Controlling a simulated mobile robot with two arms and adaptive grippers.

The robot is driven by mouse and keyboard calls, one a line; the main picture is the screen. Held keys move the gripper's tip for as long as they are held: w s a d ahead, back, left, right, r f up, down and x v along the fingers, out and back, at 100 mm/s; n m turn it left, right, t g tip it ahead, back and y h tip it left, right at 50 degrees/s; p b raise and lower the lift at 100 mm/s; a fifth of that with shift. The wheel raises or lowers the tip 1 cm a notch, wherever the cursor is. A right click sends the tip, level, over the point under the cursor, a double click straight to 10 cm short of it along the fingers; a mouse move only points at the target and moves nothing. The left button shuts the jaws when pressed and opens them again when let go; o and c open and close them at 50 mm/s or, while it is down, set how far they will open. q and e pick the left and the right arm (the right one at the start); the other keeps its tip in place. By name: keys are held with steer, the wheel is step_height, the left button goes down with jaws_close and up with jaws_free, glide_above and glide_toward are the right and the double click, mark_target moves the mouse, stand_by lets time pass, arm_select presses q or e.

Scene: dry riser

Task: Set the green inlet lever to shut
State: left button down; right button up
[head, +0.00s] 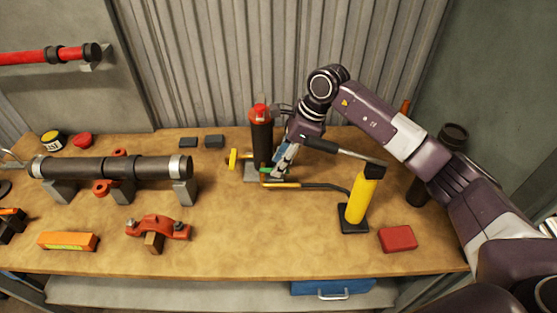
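A dark upright riser pipe (262,137) with a red top stands at the back middle of the bench, on a grey base. A small green piece (266,169), which looks like the green inlet lever, shows low at the front of the riser. It is partly hidden by my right gripper (279,168), so I cannot tell its angle. My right gripper comes down from the upper right, with its fingertips at or just beside the green piece. I cannot tell whether they touch it or how far apart they are. My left gripper is not in view.
A yellow hand pump (361,198) with a long handle stands right of the riser. A hose (310,186) runs between them. A yellow handle (233,159) is left of the riser. A horizontal pipe (110,167), a red clamp (158,227) and a red box (397,239) lie around. The front middle is clear.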

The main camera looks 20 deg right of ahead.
steer(key=shift+a+f, duration=0.2)
steer(key=shift+f, duration=0.3)
steer(key=shift+c, duration=0.4)
jaws_close()
